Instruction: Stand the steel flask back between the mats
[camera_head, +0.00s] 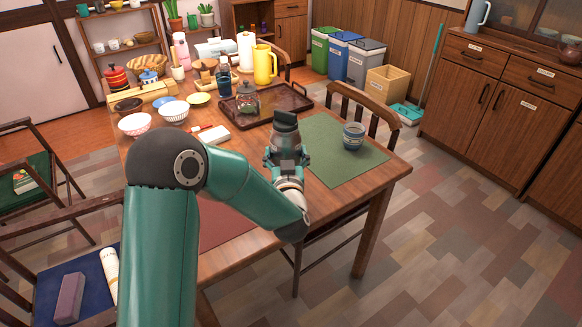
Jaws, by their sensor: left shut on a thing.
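My left gripper (287,157) is above the dining table, near the gap between the green mat (340,168) and the dark red mat (222,222). It is shut on a grey thing with a dark top, which looks like the steel flask (286,121). The gripper hides much of the flask, and I cannot tell whether its base touches the table. My left arm covers part of the red mat. My right gripper is not in view.
A blue-grey cup (353,136) stands on the green mat. A brown tray (296,97) with a glass jar (247,98) lies behind the gripper. Bowls (134,124), a yellow jug (264,65) and other items crowd the table's far left. A chair (366,108) stands at the right.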

